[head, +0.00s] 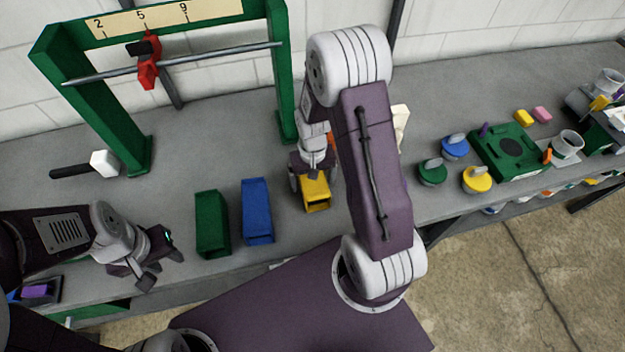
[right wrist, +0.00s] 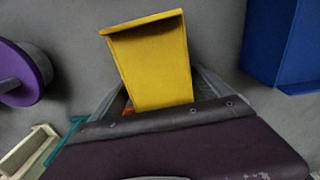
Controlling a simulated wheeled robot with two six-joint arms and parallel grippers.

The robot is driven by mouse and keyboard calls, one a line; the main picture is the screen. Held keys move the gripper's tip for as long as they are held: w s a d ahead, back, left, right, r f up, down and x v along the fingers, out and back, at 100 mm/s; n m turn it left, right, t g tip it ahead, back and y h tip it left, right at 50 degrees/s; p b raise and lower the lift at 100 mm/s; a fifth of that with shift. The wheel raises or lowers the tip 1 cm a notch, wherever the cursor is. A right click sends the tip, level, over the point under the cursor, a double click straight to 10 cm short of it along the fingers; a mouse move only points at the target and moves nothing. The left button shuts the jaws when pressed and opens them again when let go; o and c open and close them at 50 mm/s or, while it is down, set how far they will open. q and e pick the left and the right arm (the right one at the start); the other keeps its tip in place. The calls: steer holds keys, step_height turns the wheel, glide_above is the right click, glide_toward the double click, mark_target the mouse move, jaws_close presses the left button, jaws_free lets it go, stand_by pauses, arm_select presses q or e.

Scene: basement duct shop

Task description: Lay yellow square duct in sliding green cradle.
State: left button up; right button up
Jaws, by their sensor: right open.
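The yellow square duct (head: 317,193) lies on the grey bench, its open end towards me in the head view. My right gripper (head: 311,178) reaches down over it. In the right wrist view the duct (right wrist: 155,65) stands between the two spread fingers, with small gaps beside it. My left gripper (head: 157,268) is empty, its fingers spread, low over the bench at the left. I cannot make out the sliding green cradle for sure; my right arm covers part of the bench, and a teal edge (right wrist: 66,135) shows beside a cream piece in the right wrist view.
A blue duct (head: 257,212) and a green duct (head: 212,224) stand left of the yellow one. A green frame (head: 135,150) with a red slider (head: 149,62) rises behind. A mallet (head: 103,163) lies left. A purple round piece (right wrist: 25,72) is nearby.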

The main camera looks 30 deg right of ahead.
steer(key=shift+w+f, duration=0.1)
steer(key=shift+w, duration=0.05)
steer(key=shift+a, duration=0.1)
steer(key=c, duration=1.8)
step_height(320, 180, up, 18)
steer(key=shift+r+p, duration=0.1)
steer(key=shift+p, duration=0.35)
steer(key=shift+c, duration=0.2)
